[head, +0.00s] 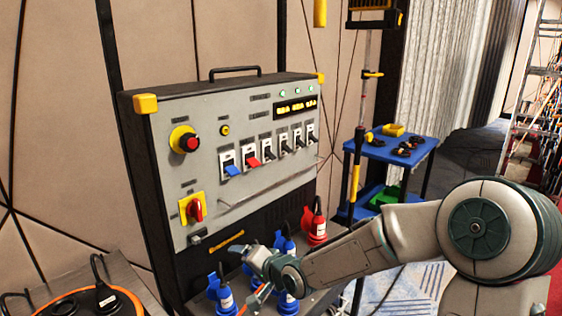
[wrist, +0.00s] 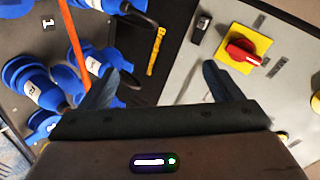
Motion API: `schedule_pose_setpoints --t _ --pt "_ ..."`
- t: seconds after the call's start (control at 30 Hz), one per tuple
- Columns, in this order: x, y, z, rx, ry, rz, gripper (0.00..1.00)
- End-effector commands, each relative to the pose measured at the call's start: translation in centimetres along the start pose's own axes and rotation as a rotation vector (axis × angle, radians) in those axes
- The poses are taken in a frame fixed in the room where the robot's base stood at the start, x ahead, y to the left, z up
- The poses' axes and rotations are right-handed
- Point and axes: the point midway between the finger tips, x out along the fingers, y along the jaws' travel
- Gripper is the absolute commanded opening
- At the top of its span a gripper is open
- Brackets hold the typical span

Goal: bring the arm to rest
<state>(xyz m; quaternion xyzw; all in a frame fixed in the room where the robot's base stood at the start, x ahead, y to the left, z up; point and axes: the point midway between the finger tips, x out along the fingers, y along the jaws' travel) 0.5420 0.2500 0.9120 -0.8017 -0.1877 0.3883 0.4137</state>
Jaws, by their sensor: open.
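My arm reaches in from the right in the head view. My gripper (head: 250,257) is at the lower part of the grey control panel (head: 240,133), just above the blue plugs (head: 226,300). In the wrist view my gripper (wrist: 165,88) has its two fingers spread wide, with nothing between them. The blue plugs (wrist: 30,82) lie to the left there, and one sits close to the left finger. The panel's red rotary switch on a yellow plate (wrist: 242,52) is beyond the right finger. Whether a finger touches a plug I cannot tell.
A red plug (head: 317,222) stands behind the blue ones. A blue cart (head: 395,150) with cables is at the back right, and a ladder (head: 535,95) is at the far right. Carpet shows right of the panel.

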Motion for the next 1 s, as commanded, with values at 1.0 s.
schedule_pose_setpoints --t 1.0 --pt "-35.7 6.3 2.1 -0.427 -0.368 0.851 0.85"
